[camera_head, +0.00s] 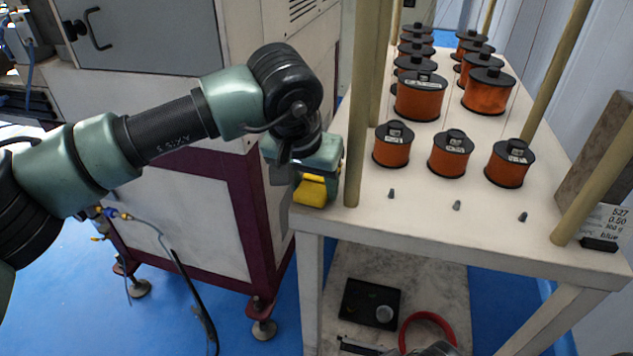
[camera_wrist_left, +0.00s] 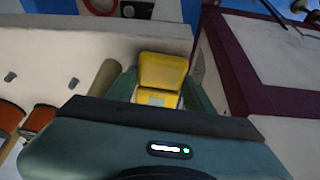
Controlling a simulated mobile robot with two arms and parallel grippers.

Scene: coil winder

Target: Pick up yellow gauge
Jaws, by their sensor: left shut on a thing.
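The yellow gauge (camera_head: 311,190) is at the left front corner of the white table in the head view, partly hidden by my left gripper (camera_head: 308,177). In the left wrist view the yellow gauge (camera_wrist_left: 162,73) sits between the fingers of my left gripper (camera_wrist_left: 160,95), which is shut on it. A small pale patch shows on the gauge's near part. I cannot tell whether the gauge touches the table.
The white table (camera_head: 430,220) carries several orange spools (camera_head: 451,154) with black caps. A wooden post (camera_head: 357,120) stands just right of my left gripper. A grey and maroon machine (camera_head: 215,215) is to the left. The lower shelf holds a black tray (camera_head: 369,303) and a red ring (camera_head: 428,318).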

